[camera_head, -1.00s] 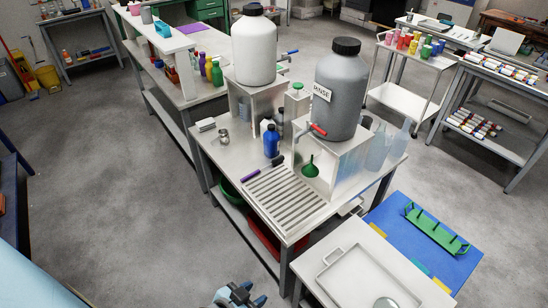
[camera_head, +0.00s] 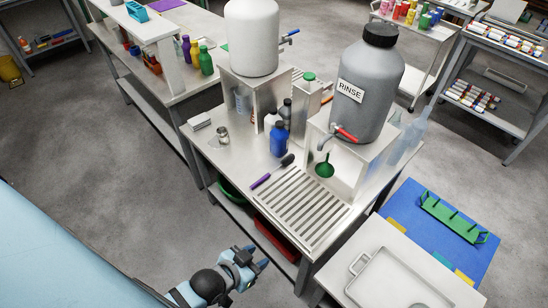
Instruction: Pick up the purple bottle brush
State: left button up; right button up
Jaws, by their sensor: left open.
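The purple bottle brush (camera_head: 262,180) lies on the steel bench at the left edge of the slatted drain rack. Its purple handle points to the lower left and its dark bristle head (camera_head: 287,160) to the upper right. My left gripper (camera_head: 258,258) is at the bottom of the view, in front of the bench and over the floor side. It is open and empty, apart from the brush and below it in the picture. My right gripper is not in view.
Beside the brush stand a blue bottle (camera_head: 278,140) and the grey RINSE tank (camera_head: 366,88) on its stand, with a green funnel (camera_head: 325,168) under its tap. The drain rack (camera_head: 300,207) lies right of the brush. A metal tray (camera_head: 392,285) is at lower right.

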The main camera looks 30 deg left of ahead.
aim_at(285, 162)
jog(key=i+j, duration=0.15)
jog(key=j, duration=0.3)
jog(key=i+j, duration=0.1)
jog(key=j, duration=0.35)
jog(key=i+j, duration=0.15)
jog(key=j, duration=0.25)
jog(key=i+j, duration=0.1)
jog(key=j, duration=0.35)
jog(key=i+j, duration=0.15)
jog(key=j, duration=0.3)
jog(key=i+j, duration=0.1)
jog(key=j, duration=0.35)
jog(key=z, duration=0.05)
